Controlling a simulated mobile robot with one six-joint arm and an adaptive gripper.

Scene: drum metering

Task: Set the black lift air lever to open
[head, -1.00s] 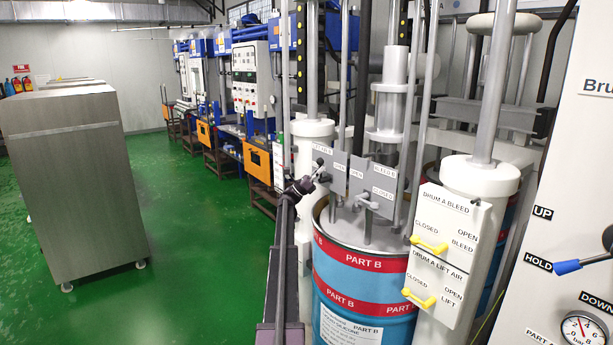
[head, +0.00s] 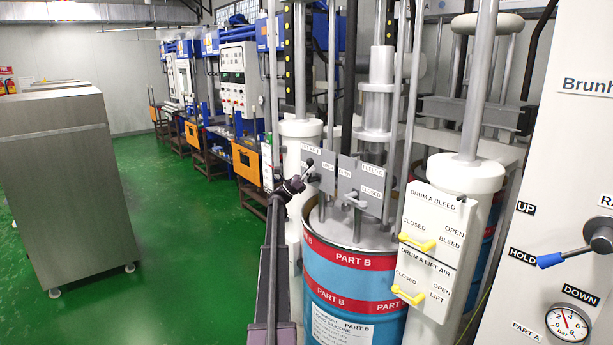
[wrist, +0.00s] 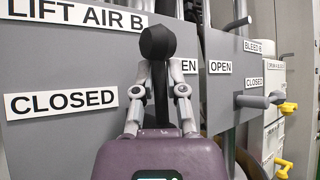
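The black lift air lever (wrist: 157,43) has a round knob and a dark stem. It stands in front of a grey plate (wrist: 60,75) labelled LIFT AIR B. In the wrist view the knob is up, between the CLOSED label (wrist: 61,102) at left and a partly hidden label ending in EN at right. My gripper (wrist: 160,75) has its two fingers close in on either side of the stem, just below the knob, and looks shut on it. In the head view, my gripper (head: 298,183) is at the lever's plate above the PART B drum (head: 350,285).
A neighbouring grey plate has a BLEED B lever (wrist: 255,101) with OPEN and CLOSED labels. A white box with yellow levers (head: 417,242) stands to the right. A control panel with a blue-handled lever (head: 550,260) is farther right. Green floor is free at left, beside a metal cabinet (head: 70,180).

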